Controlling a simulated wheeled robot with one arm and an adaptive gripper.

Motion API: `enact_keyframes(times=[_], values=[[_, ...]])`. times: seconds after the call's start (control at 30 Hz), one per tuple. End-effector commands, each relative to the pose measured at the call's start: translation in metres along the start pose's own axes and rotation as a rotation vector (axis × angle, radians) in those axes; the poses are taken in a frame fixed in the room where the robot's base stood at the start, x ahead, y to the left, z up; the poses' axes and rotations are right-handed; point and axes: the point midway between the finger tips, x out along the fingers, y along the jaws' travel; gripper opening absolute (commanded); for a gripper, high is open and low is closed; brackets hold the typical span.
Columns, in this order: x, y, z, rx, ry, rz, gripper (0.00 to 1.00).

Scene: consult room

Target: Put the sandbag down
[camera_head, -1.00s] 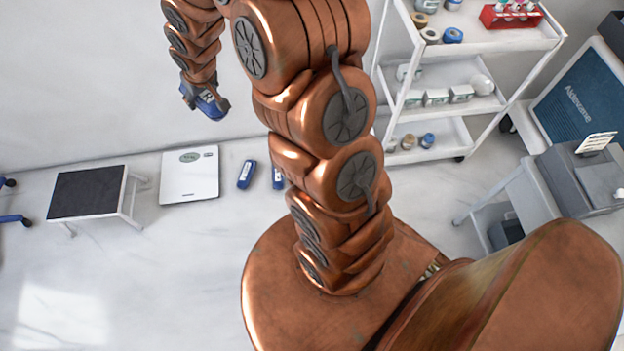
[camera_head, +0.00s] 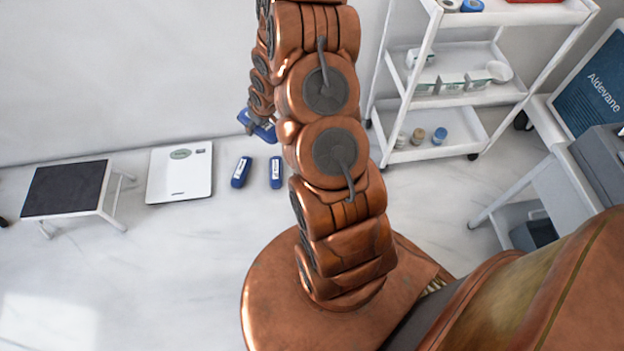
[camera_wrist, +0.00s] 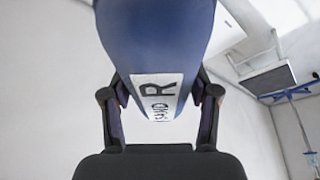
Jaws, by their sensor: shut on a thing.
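A blue sandbag (camera_wrist: 157,45) with a white label marked "R" fills the top middle of the wrist view. My gripper (camera_wrist: 160,105) is shut on it, a finger on each side. In the head view the held sandbag (camera_head: 262,130) shows beside my arm, above the floor near the back wall. My gripper (camera_head: 248,120) is small there and partly hidden. Two more blue sandbags with white labels lie apart on the floor by the wall, one on the left (camera_head: 241,172) and one on the right (camera_head: 276,172).
A white scale (camera_head: 180,188) and a black-topped step stool (camera_head: 66,190) stand left of the floor sandbags. A white shelf cart (camera_head: 440,140) with jars and boxes stands to the right. The floor in front of the sandbags is clear.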

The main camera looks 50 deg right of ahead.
Motion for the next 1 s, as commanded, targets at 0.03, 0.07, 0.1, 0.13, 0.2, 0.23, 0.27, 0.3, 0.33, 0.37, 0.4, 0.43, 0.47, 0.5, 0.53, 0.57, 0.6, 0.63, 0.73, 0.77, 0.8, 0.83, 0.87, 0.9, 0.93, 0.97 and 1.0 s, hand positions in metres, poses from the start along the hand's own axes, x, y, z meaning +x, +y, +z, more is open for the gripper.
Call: enact_keyframes(times=[0.03, 0.07, 0.1, 0.13, 0.2, 0.23, 0.27, 0.3, 0.33, 0.37, 0.4, 0.43, 0.47, 0.5, 0.53, 0.57, 0.6, 0.63, 0.73, 0.77, 0.8, 0.83, 0.87, 0.9, 0.93, 0.97, 1.0], values=[[0.022, 0.006, 0.015, 0.001, -0.003, -0.001, 0.00], [0.029, 0.009, 0.020, -0.001, -0.003, -0.002, 0.00], [0.039, 0.012, 0.028, -0.005, -0.004, -0.003, 0.00], [0.046, 0.015, 0.034, -0.008, -0.004, -0.004, 0.00], [0.064, 0.020, 0.047, -0.012, -0.003, -0.006, 0.00], [0.072, 0.022, 0.053, -0.014, -0.003, -0.007, 0.00], [0.080, 0.024, 0.059, -0.016, -0.003, -0.008, 0.00], [0.090, 0.027, 0.067, -0.019, -0.003, -0.010, 0.00], [0.097, 0.029, 0.073, -0.021, -0.003, -0.010, 0.00], [0.104, 0.031, 0.080, -0.023, -0.004, -0.010, 0.00], [0.114, 0.033, 0.088, -0.027, -0.004, -0.012, 0.00], [0.121, 0.034, 0.094, -0.029, -0.004, -0.013, 0.00], [0.129, 0.036, 0.100, -0.030, -0.003, -0.014, 0.00], [0.139, 0.037, 0.109, -0.033, -0.003, -0.016, 0.00], [0.146, 0.038, 0.115, -0.036, -0.004, -0.017, 0.00], [0.153, 0.040, 0.121, -0.038, -0.005, -0.017, 0.00], [0.162, 0.041, 0.129, -0.042, -0.005, -0.018, 0.00], [0.169, 0.042, 0.136, -0.042, -0.004, -0.019, 0.00], [0.193, 0.044, 0.157, -0.048, -0.004, -0.022, 0.00], [0.200, 0.045, 0.163, -0.050, -0.005, -0.023, 0.00], [0.209, 0.045, 0.172, -0.054, -0.006, -0.024, 0.00], [0.216, 0.046, 0.178, -0.056, -0.005, -0.025, 0.00], [0.223, 0.046, 0.183, -0.057, -0.004, -0.025, 0.00], [0.232, 0.046, 0.191, -0.059, -0.003, -0.026, 0.00], [0.239, 0.046, 0.198, -0.060, -0.003, -0.027, 0.00], [0.246, 0.045, 0.204, -0.061, -0.004, -0.028, 0.00], [0.254, 0.045, 0.213, -0.063, -0.006, -0.030, 0.00]])
